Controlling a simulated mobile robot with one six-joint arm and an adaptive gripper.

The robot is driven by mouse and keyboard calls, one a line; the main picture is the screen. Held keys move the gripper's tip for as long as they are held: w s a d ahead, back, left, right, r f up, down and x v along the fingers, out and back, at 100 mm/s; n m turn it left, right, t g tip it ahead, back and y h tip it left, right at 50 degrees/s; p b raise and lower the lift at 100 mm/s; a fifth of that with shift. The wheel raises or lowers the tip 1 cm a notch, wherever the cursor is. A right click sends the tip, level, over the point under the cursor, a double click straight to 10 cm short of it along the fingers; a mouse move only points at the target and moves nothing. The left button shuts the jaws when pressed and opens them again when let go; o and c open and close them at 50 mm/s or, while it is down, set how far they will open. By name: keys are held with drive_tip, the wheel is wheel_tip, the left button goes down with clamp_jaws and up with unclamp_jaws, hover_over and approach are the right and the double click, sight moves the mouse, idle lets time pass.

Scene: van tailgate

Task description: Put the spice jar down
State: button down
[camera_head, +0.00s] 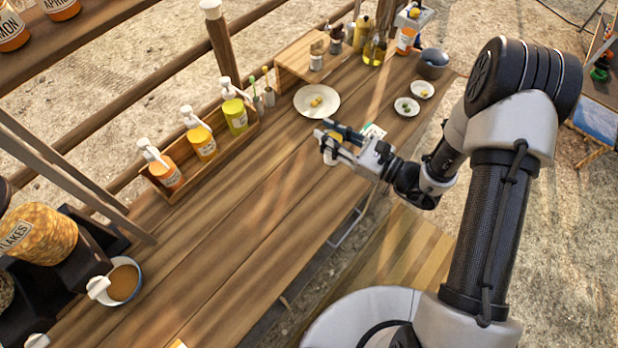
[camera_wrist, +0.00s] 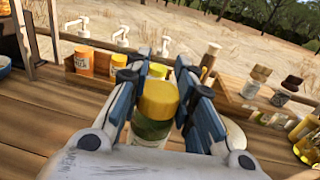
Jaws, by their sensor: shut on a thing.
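The spice jar (camera_wrist: 154,115) has a yellow lid and a dark green band below it. It sits upright between the two fingers of my gripper (camera_wrist: 157,95), which is shut on it. In the head view the jar (camera_head: 333,157) is mostly hidden by my gripper (camera_head: 330,141), over the wooden tailgate table (camera_head: 262,215). I cannot tell whether the jar's base touches the table.
A wooden rack (camera_head: 205,152) of pump bottles lines the far left edge. The table's near middle is clear.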

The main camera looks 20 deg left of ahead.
drive_tip(key=shift+n+g, duration=0.5)
drive_tip(key=shift+g, duration=0.1)
drive_tip(key=a+b, duration=0.2)
drive_tip(key=s+a+b, duration=0.1)
drive_tip(key=a+b, duration=0.1)
drive_tip(key=b, duration=0.1)
drive_tip(key=shift+s+r, duration=0.15)
drive_tip(key=shift+r, duration=0.05)
drive_tip(key=shift+a+r+b, duration=0.1)
drive_tip(key=shift+b, duration=0.8)
wheel_tip(320, 180, down, 20)
drive_tip(key=b, duration=0.5)
drive_tip(key=shift+r, duration=0.25)
drive_tip(key=shift+f, duration=0.1)
drive_tip(key=shift+f+b, duration=0.15)
drive_tip(key=shift+b, duration=0.15)
drive_tip(key=c, duration=1.2)
unclamp_jaws()
